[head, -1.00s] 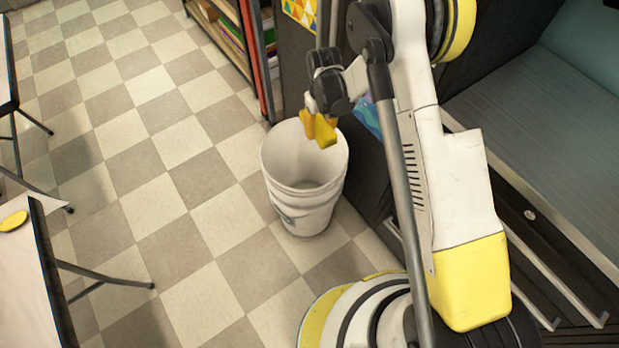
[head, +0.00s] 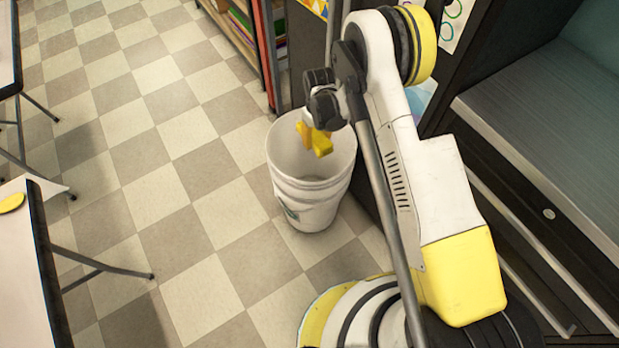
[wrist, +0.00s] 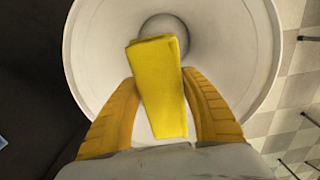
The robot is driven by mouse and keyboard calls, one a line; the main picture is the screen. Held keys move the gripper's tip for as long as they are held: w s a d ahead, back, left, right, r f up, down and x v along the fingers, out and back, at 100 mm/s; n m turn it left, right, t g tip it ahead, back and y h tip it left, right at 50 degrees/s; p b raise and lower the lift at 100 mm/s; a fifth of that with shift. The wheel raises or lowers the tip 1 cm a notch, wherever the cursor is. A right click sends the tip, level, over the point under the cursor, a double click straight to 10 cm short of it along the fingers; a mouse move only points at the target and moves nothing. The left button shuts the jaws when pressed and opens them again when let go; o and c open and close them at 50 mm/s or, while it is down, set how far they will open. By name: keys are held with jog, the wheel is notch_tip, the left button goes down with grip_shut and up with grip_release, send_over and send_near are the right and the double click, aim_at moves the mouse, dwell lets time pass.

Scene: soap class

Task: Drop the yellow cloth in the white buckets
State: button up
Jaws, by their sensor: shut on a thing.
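One white bucket (head: 311,190) stands upright on the checkered floor beside the dark cabinet. My gripper (head: 313,140) is over the bucket's opening in the head view, pointing down. In the wrist view, my gripper (wrist: 168,110) has its two orange-yellow fingers on either side of the folded yellow cloth (wrist: 157,75) and is shut on it. The cloth hangs over the bucket's mouth, with the round white rim (wrist: 262,25) around it and the bucket's bottom below. In the head view the cloth (head: 321,148) is small and partly hidden by the fingers.
A dark cabinet (head: 375,170) stands close on the bucket's right. A shelf with books (head: 238,35) is behind it. A white table (head: 20,270) with a yellow item (head: 11,202) is at the left. The floor between is clear.

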jog(key=o, duration=1.4)
notch_tip(320, 180, up, 12)
